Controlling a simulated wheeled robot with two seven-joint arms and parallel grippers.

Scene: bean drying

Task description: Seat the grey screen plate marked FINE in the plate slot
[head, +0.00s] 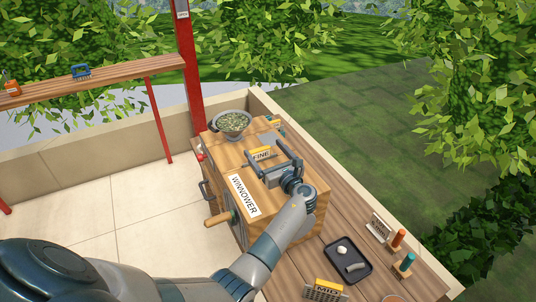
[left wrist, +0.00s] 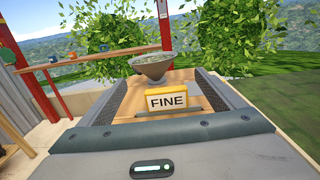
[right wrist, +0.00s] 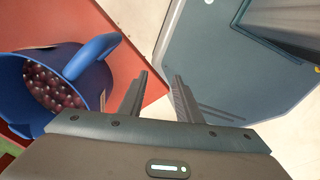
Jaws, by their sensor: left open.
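The FINE plate shows as a yellow-edged block with a white FINE label (head: 261,154), upright on top of the wooden winnower (head: 243,194). It also shows in the left wrist view (left wrist: 167,102). No grey screen part shows above the wood. A dark narrow slot line (left wrist: 170,116) runs at the label's foot; how deep the plate sits I cannot tell. My left gripper (head: 276,160) is open over the winnower top, its fingers apart on either side of the label, not touching it. My right gripper (right wrist: 160,82) shows only in the right wrist view, fingers apart and empty.
A bowl-like hopper (head: 233,124) of beans stands behind the label. A MID plate (head: 326,290), a dark tray (head: 348,262) and orange and teal pegs sit on the bench at right. A blue jug (right wrist: 85,75) of dark red beans is beside my right gripper.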

